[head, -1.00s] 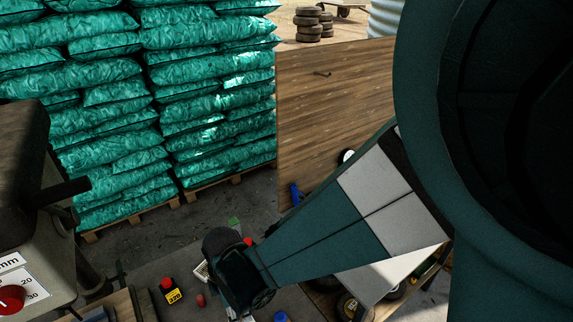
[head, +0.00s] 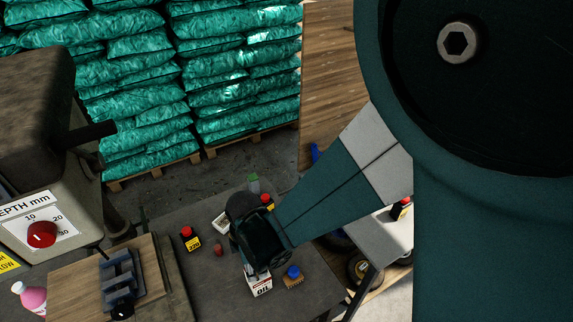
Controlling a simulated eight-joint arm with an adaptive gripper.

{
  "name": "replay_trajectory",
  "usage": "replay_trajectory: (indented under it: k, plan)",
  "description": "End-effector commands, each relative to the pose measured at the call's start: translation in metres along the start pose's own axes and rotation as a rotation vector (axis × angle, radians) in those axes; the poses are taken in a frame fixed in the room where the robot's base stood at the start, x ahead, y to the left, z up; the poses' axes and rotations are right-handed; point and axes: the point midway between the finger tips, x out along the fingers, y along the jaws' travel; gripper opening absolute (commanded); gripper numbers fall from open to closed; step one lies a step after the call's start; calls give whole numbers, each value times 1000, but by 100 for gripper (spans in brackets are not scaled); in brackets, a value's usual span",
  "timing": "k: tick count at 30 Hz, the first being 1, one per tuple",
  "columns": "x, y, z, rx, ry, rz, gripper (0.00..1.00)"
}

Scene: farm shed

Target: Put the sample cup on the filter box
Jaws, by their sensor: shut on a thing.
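My gripper (head: 262,250) is seen from above and behind, low over the dark bench top. Its fingers are hidden beneath the wrist. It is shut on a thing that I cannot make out. A white and red box marked OIL (head: 259,283) stands just below the gripper in the picture, its top partly covered by the gripper. It looks like the filter box. I cannot tell the gap between gripper and box. No sample cup can be clearly identified.
On the bench are a red-capped black and yellow bottle (head: 191,239), a small reddish piece (head: 218,250), a pale tray (head: 221,222) and a blue-topped brush-like item (head: 293,274). A machine with a red dial (head: 41,234) stands left. A wooden board (head: 75,285) lies front left.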

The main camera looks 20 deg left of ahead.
Motion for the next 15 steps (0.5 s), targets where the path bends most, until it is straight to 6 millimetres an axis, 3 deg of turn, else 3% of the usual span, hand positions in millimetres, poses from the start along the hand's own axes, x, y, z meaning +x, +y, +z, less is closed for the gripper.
replay_trajectory:
  k: [14, 15]
  plan:
    - [5, 0, 0, 0, 0, 0, 14]
    - [4, 0, 0, 0, 0, 0, 30]
